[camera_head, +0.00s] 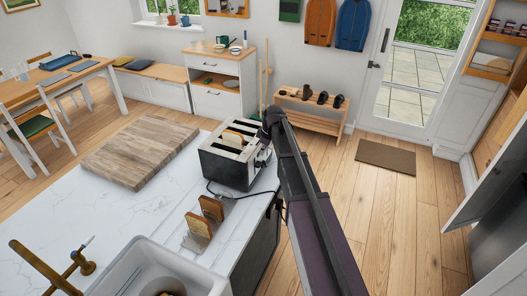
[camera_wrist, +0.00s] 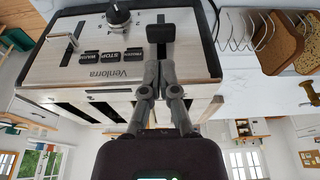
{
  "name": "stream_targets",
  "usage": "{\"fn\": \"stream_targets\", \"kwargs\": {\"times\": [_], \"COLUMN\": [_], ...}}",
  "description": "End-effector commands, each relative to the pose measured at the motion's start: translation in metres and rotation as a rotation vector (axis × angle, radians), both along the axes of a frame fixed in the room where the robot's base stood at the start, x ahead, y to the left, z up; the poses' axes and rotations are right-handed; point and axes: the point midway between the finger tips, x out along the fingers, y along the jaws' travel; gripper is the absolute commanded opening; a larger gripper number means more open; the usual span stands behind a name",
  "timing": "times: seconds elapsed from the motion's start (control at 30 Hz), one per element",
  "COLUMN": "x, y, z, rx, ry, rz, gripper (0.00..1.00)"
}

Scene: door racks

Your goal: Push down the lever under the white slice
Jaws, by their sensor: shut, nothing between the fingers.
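In the head view my arm hides the toaster's lever side.
A wire rack (camera_wrist: 238,32) holds brown bread slices (camera_head: 198,225) beside the toaster on the counter (camera_head: 120,215). A cable (camera_head: 225,194) lies near the toaster's base. A wooden board (camera_head: 140,150) and a sink (camera_head: 160,270) are on the counter.

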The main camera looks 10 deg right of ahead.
Motion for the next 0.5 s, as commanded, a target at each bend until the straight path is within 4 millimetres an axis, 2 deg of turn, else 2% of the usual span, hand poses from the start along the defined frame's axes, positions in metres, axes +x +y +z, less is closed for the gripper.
{"fn": "stream_targets", "kwargs": {"times": [0.03,0.2,0.5], "x": [0.001,0.003,0.006], "y": [0.001,0.005,0.009], "z": [-0.010,-0.026,-0.040], "rx": [0.000,0.000,0.000], "ry": [0.000,0.000,0.000], "rz": [0.000,0.001,0.000], "gripper": [0.00,0.00,0.00]}}
